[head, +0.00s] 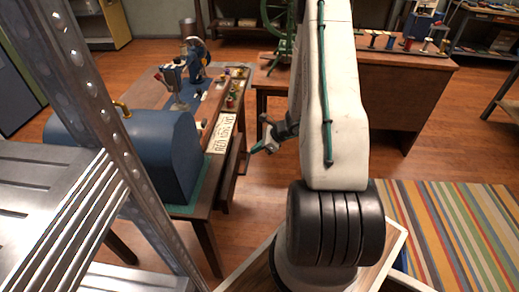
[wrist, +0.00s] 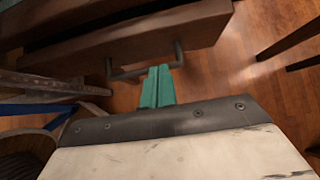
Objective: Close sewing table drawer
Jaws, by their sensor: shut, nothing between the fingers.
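The sewing table (head: 205,232) stands at the left in the head view, with a blue rounded case on its top. Its drawer (head: 230,172) sticks out from the side facing my arm. In the wrist view the brown drawer front (wrist: 130,38) crosses the top, with a dark gap behind it. A dark bar handle (wrist: 122,74) is on this front. My gripper (wrist: 157,74) has its green fingers together and empty, close by the handle; I cannot tell if they touch it. In the head view my gripper (head: 262,142) is just right of the drawer.
The blue case (head: 170,150) and small sewing items occupy the tabletop. A metal shelf (head: 85,100) stands close at the left. Another wooden table (head: 380,85) stands behind my arm. A striped rug (head: 455,235) lies at the right. Wooden floor is open between the tables.

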